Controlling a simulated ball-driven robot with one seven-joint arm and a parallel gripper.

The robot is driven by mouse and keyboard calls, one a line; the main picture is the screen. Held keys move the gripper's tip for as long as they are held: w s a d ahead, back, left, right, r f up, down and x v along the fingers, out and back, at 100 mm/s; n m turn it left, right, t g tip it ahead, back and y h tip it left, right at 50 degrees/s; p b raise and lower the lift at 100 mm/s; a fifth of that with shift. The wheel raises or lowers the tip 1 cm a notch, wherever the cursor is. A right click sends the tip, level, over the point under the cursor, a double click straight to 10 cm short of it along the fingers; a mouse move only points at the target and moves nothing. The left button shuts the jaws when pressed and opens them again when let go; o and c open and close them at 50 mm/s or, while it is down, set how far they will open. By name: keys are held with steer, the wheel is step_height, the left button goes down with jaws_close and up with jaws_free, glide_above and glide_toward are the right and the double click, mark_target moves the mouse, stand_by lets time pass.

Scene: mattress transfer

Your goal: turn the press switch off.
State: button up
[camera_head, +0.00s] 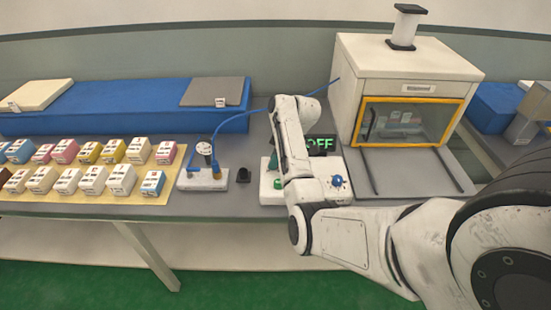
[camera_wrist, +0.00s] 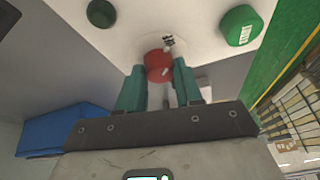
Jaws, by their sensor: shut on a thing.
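The press's white control box (camera_head: 269,194) stands on the table in front of the press in the head view. Its display (camera_head: 321,144) shows green letters that read OFF; my arm partly covers it. In the wrist view, a red round knob (camera_wrist: 158,62) with a white mark sits on the white panel (camera_wrist: 195,60). My gripper (camera_wrist: 159,70) is shut on this knob, with a teal finger on each side. A green button (camera_wrist: 240,25) is at the upper right.
The white press (camera_head: 405,65) with an orange-framed window stands behind and right of the box. A blue knob (camera_head: 337,181) and a small white device (camera_head: 202,180) with a blue hose are nearby. Several small boxes lie on a tan mat (camera_head: 170,190) at left.

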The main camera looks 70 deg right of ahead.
steer(key=shift+w, duration=0.1)
stand_by(0.3)
steer(key=o, duration=1)
steer(key=shift+p+v, duration=0.95)
steer(key=shift+v, duration=4.45)
